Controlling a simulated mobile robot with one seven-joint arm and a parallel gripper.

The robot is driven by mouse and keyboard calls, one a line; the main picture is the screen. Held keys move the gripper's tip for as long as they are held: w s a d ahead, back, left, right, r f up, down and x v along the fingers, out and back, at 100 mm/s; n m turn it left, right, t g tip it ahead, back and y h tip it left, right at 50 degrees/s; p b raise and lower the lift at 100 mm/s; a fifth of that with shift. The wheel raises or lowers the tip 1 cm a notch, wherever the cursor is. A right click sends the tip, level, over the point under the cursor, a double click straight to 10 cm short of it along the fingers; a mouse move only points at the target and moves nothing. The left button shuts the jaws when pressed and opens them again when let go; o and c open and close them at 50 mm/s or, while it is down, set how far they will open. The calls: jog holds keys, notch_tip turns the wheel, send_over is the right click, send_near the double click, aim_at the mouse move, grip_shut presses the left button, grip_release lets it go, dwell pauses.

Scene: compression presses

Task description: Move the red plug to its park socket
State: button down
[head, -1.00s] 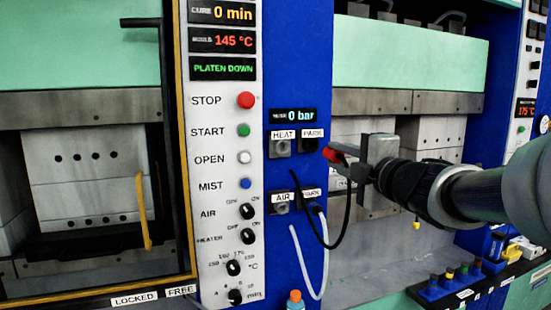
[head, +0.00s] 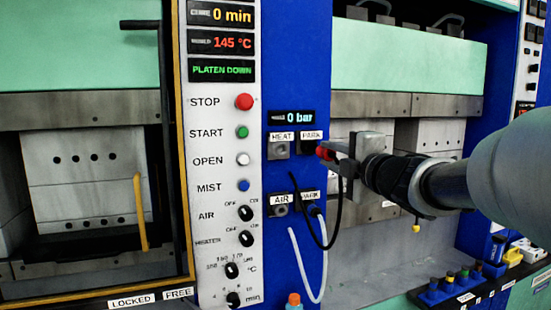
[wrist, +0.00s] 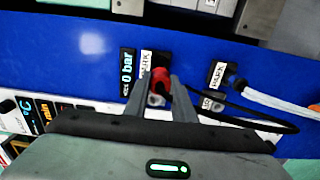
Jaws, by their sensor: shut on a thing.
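The red plug (head: 325,153) is held between the fingertips of my gripper (head: 334,153), just right of and below the upper PARK label (head: 312,135) on the blue panel. The plug and gripper hide most of the park socket under that label, so I cannot tell whether the plug touches or enters it. In the wrist view the red plug (wrist: 161,76) sits between the two fingers of my gripper (wrist: 160,88), close to the panel. A black cable (head: 338,215) hangs from the plug in a loop.
The HEAT socket (head: 279,149) is left of the plug. Below are the AIR socket (head: 280,203) and a lower PARK socket holding a plug with a white hose (head: 323,262). A control panel with a red STOP button (head: 244,102) stands left. A dark rack (head: 450,288) is at lower right.

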aim_at(319, 151)
jog(key=shift+x, duration=1.1)
jog(key=shift+b+x, duration=0.4)
jog(key=shift+x, duration=1.1)
dwell(1.0)
jog(key=c, duration=1.4)
grip_release()
jog(key=shift+a, duration=0.1)
